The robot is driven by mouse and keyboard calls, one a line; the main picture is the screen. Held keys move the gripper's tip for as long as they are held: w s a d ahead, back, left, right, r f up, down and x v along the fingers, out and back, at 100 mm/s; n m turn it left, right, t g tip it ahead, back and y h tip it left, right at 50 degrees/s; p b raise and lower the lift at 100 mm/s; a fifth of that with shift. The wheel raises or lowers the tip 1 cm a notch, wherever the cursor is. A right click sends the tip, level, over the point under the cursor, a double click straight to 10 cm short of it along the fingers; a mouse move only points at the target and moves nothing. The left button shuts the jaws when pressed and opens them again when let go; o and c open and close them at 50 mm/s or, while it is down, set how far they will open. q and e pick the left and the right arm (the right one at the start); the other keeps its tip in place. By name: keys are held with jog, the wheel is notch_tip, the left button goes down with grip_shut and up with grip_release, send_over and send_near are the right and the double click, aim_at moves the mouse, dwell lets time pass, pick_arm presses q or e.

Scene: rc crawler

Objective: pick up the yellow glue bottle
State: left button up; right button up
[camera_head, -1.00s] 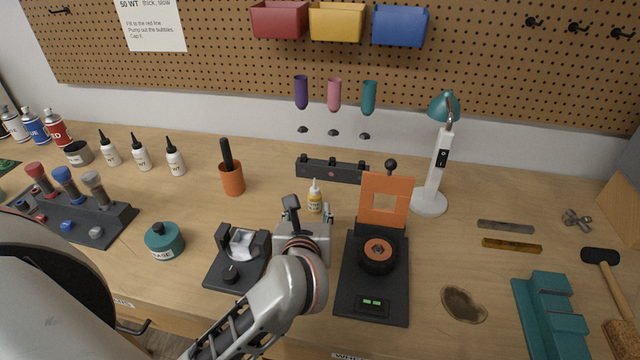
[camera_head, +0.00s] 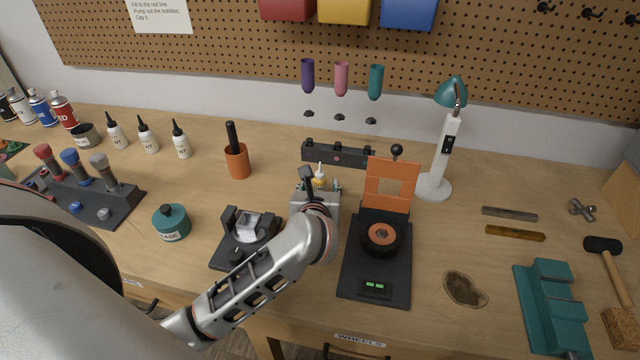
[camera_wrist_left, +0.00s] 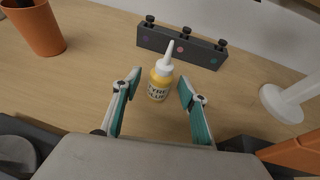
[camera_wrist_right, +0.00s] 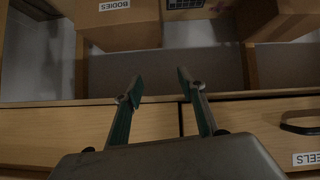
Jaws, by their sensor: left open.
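The yellow glue bottle (camera_wrist_left: 160,82) stands upright on the bench, with a white nozzle and a label reading tyre glue. In the left wrist view it is between and just beyond the fingertips of my left gripper (camera_wrist_left: 158,84), which is open with a finger on each side. In the head view only the top of the bottle (camera_head: 319,180) shows above my left gripper (camera_head: 318,192), which hides the rest. My right gripper (camera_wrist_right: 155,80) is open and empty in the right wrist view, in front of the bench's drawers and shelves.
A dark block with knobs (camera_head: 337,155) stands behind the bottle. An orange cup (camera_head: 237,162) is to the left, a black stand with an orange plate (camera_head: 388,187) to the right. A white lamp (camera_head: 437,180) stands farther right. A small black holder (camera_head: 244,240) is left of my forearm.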

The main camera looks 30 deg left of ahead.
pick_arm(q)
jog(key=c, duration=1.2)
